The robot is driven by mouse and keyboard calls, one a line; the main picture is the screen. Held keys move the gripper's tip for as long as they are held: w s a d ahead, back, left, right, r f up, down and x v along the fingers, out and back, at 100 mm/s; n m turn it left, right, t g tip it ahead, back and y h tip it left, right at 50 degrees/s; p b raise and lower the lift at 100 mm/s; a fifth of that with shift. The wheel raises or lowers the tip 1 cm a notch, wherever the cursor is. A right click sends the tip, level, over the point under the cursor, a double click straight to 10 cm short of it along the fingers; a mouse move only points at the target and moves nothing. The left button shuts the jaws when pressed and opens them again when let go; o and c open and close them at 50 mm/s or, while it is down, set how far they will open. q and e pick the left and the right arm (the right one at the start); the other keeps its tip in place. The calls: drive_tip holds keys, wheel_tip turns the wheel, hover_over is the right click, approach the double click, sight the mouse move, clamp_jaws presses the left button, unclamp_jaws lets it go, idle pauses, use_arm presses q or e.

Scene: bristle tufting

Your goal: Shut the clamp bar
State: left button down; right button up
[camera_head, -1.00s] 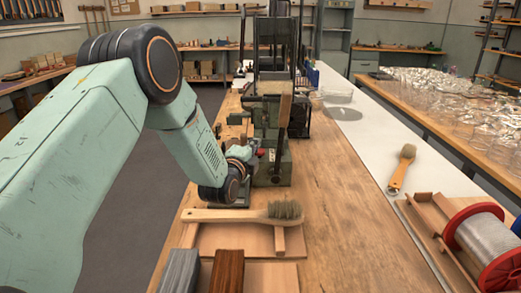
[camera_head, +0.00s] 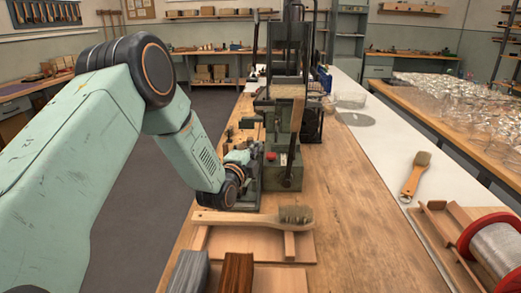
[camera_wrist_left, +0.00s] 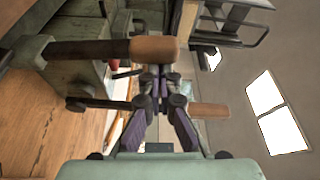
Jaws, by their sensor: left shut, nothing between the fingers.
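The tufting machine (camera_head: 275,175) stands on the bench with an upright lever (camera_head: 297,125) at its front. In the left wrist view, a dark bar with a brown wooden grip (camera_wrist_left: 155,48) crosses above my left gripper (camera_wrist_left: 155,72). A second lever with a wooden end (camera_wrist_left: 210,110) passes behind the fingers. I cannot tell for certain which of them is the clamp bar. My left gripper (camera_head: 240,157) is low beside the machine's left side, shut and empty, its tips partly hidden in the head view. The fingertips appear near the wooden grip; contact is unclear. My right gripper is out of view.
A brush (camera_head: 255,219) lies on a wooden board in front of the machine. Bristle bundles (camera_head: 235,273) lie nearer. Another brush (camera_head: 414,177) and a wire spool (camera_head: 496,250) are at right.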

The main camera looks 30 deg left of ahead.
use_arm(q)
drive_tip(key=s+a+f+n+y+b, duration=0.1)
drive_tip(key=a+n, duration=0.1)
drive_tip(key=n, duration=0.1)
drive_tip(key=s+a+f+n+t+y+b, duration=0.1)
drive_tip(key=a+n, duration=0.2)
drive_tip(key=n, duration=0.1)
drive_tip(key=s+a+f+n+t+b, duration=0.1)
drive_tip(key=s+a+n+b, duration=0.1)
drive_tip(key=a+n, duration=0.1)
drive_tip(key=shift+a+f+y, duration=0.1)
drive_tip(key=shift+f+y, duration=0.2)
drive_tip(key=shift+y, duration=0.1)
drive_tip(key=shift+s+a+f+n, duration=0.2)
drive_tip(key=shift+a+f+n, duration=0.1)
drive_tip(key=shift+a+f, duration=0.25)
wheel_tip(320, 180, up, 10)
idle(0.5)
idle(0.4)
